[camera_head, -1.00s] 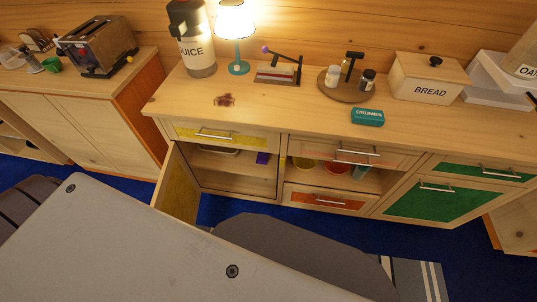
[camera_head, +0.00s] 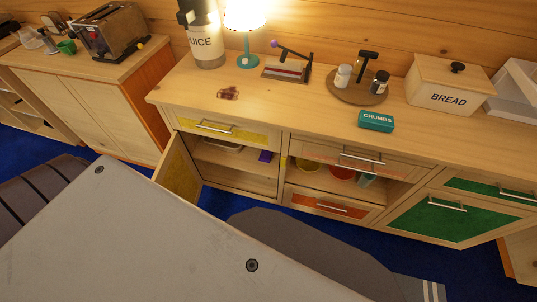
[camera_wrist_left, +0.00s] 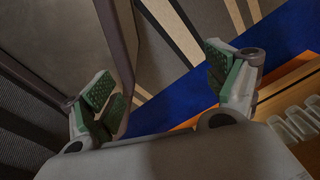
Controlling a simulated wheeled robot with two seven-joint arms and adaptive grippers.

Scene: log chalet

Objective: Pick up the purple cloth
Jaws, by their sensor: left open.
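A small purple item (camera_head: 265,156), probably the purple cloth, lies on the upper shelf of the open cabinet (camera_head: 232,183) under the yellow drawer. It is at the right side of the opening, and only a small part shows. The cabinet's door (camera_head: 180,172) stands open to the left. In the left wrist view my left gripper (camera_wrist_left: 162,82) is open, its green-padded fingers wide apart with nothing held between them. It is over a striped rug and blue floor, with no cloth in that view. My right gripper is not in view.
The counter holds a juice dispenser (camera_head: 205,38), a lamp (camera_head: 246,25), a round tray (camera_head: 356,96), a crumbs box (camera_head: 376,121) and a bread box (camera_head: 445,87). A dark handle-like bar (camera_wrist_left: 120,50) passes close to my left finger. Wood and pale cups are at lower right there.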

